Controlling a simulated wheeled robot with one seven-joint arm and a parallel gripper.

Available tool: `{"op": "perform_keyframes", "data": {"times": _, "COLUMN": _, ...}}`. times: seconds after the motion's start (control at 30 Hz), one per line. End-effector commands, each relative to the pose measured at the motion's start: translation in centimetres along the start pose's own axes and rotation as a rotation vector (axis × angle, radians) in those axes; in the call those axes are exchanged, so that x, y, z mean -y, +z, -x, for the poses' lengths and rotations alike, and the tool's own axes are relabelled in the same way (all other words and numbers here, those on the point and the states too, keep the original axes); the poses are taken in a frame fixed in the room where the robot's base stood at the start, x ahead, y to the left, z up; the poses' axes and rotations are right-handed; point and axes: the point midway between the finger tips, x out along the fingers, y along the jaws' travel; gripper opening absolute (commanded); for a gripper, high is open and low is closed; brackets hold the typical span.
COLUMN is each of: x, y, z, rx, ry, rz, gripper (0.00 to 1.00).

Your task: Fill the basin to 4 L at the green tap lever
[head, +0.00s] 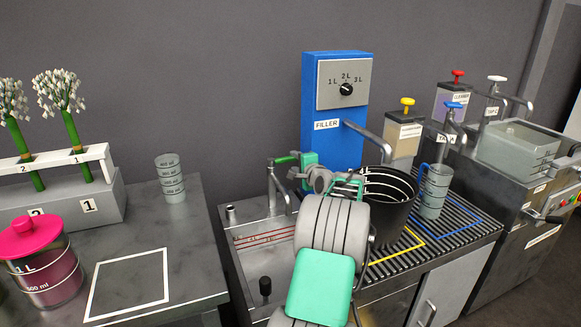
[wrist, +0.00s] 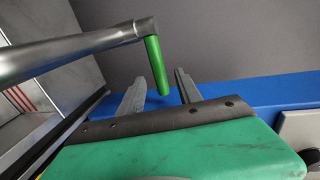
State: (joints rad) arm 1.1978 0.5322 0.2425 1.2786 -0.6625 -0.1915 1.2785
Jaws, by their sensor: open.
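The basin (head: 250,262) is a steel sink at the left end of the wet counter, with red level lines (head: 264,238) on its back wall. I cannot make out any water in it. A steel tap (head: 272,190) stands behind it, and its green lever (head: 284,160) sticks out to the right at the top. In the wrist view, the green lever (wrist: 156,66) hangs from the steel tap (wrist: 80,45). My gripper (wrist: 160,76) is open, its two fingers apart, with the lever's free end appearing between the fingertips. I cannot tell whether they touch it.
A black bucket (head: 390,215) and a clear jug (head: 434,190) stand on the ribbed drainboard, right of my arm. The blue filler (head: 312,95) rises behind. A left table holds a beaker (head: 170,178) and pink-lidded jar (head: 45,270).

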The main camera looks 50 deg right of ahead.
Motion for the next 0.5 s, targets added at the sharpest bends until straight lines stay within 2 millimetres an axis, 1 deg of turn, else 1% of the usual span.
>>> {"op": "perform_keyframes", "data": {"times": 0.03, "x": -0.3, "y": 0.1, "z": -1.1, "rx": 0.002, "ry": 0.002, "rz": 0.001, "gripper": 0.41}}
{"op": "perform_keyframes", "data": {"times": 0.1, "x": -0.4, "y": 0.1, "z": -2.6, "rx": 0.002, "ry": 0.004, "rz": 0.001, "gripper": 0.41}}
{"op": "perform_keyframes", "data": {"times": 0.2, "x": -0.3, "y": 0.0, "z": -4.2, "rx": 0.001, "ry": 0.004, "rz": 0.001, "gripper": 0.41}}
{"op": "perform_keyframes", "data": {"times": 0.33, "x": -0.1, "y": 0.0, "z": -5.2, "rx": 0.0, "ry": 0.003, "rz": 0.002, "gripper": 0.41}}
{"op": "perform_keyframes", "data": {"times": 0.5, "x": -0.1, "y": 0.0, "z": -5.3, "rx": -0.001, "ry": 0.004, "rz": 0.001, "gripper": 0.41}}
